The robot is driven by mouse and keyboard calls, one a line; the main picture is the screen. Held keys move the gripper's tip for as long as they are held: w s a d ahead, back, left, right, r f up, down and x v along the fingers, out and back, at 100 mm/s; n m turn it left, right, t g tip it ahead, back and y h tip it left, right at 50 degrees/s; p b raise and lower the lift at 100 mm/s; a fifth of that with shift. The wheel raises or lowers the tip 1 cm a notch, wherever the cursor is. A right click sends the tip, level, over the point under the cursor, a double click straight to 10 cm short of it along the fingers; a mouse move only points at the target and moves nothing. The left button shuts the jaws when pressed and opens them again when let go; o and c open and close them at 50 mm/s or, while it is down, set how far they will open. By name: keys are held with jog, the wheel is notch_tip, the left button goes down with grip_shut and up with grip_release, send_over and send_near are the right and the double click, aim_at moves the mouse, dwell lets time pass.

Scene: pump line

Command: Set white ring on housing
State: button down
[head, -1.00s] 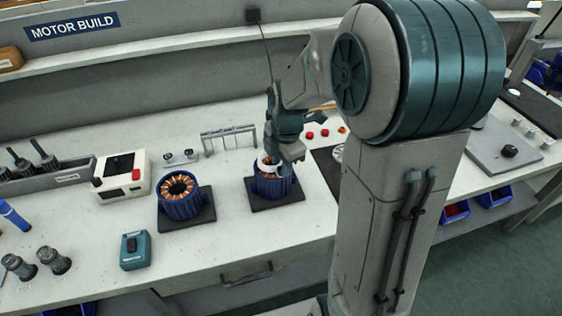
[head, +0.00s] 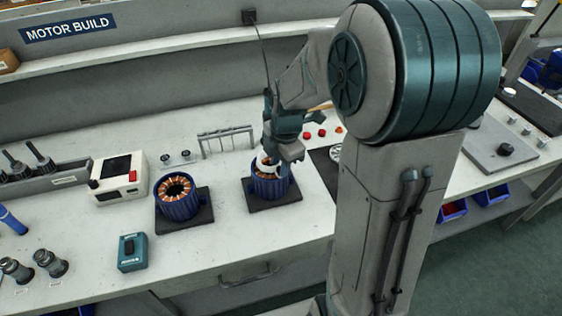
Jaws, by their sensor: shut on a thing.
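The blue ribbed housing (head: 270,188) stands upright on a dark square base plate (head: 258,205) near the middle of the bench. My gripper (head: 280,158) points down over its top and is shut on the white ring (head: 264,161). The ring's left part shows above the housing's upper rim; the fingers hide the rest. I cannot tell whether the ring touches the housing. A second blue housing (head: 180,206) with copper windings showing in its open top stands to the left on its own dark plate.
A wire rack (head: 226,141) stands behind the housings. A white box with a dark screen (head: 120,178), a teal box (head: 132,252) and two dark cylinders (head: 48,262) are to the left. Small red parts (head: 314,133) lie behind right. The front bench strip is mostly clear.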

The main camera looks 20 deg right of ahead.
jog(key=shift+f, duration=0.3)
jog(key=c, duration=0.8)
grip_release()
jog(key=shift+o, duration=0.2)
jog(key=shift+r+p, duration=1.7)
jog(key=shift+r, duration=0.9)
